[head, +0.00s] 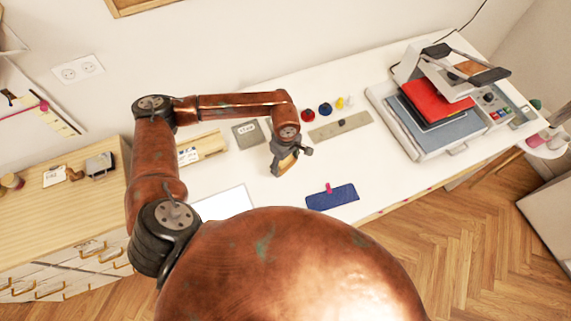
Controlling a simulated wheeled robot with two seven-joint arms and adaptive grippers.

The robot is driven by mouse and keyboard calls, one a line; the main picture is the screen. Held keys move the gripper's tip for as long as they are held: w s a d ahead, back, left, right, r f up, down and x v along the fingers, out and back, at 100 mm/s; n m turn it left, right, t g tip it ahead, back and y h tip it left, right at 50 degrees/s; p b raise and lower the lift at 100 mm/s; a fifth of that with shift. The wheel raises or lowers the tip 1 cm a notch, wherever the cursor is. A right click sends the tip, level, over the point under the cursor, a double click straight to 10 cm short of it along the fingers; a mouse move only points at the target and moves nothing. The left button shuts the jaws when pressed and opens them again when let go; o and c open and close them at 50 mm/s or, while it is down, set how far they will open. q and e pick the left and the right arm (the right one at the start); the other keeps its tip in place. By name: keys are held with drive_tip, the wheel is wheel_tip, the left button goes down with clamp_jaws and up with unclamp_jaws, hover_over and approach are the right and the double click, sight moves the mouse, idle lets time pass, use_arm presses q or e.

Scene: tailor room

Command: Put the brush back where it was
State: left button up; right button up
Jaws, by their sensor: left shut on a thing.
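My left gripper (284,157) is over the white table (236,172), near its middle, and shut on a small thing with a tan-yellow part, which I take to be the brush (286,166). The fingers hide much of it, so its shape is hard to tell. I cannot tell whether it touches the table. A grey strip (354,122) with a small dark spot lies to the right of the gripper. My right gripper is not in view.
Small red, blue and yellow items (325,109) stand behind the strip. A blue pad (340,197) with a pink object lies in front. A heat press (466,130) fills the right end. A wooden tray (213,143) and grey square (241,129) are left of the gripper.

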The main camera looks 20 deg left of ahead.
sight(286, 166)
use_arm(q)
drive_tip(key=shift+w+a+f, duration=0.25)
drive_tip(key=shift+w+f, duration=0.3)
drive_tip(key=shift+f, duration=0.25)
wheel_tip(286, 166, down, 3)
drive_tip(key=shift+w+a+f+p, duration=0.1)
drive_tip(key=shift+w+f+p, duration=0.05)
drive_tip(key=shift+p, duration=0.6)
drive_tip(key=shift+f, duration=0.1)
drive_tip(key=o, duration=0.7)
drive_tip(key=shift+f+b, duration=0.1)
drive_tip(key=shift+b, duration=0.2)
drive_tip(key=o, duration=0.5)
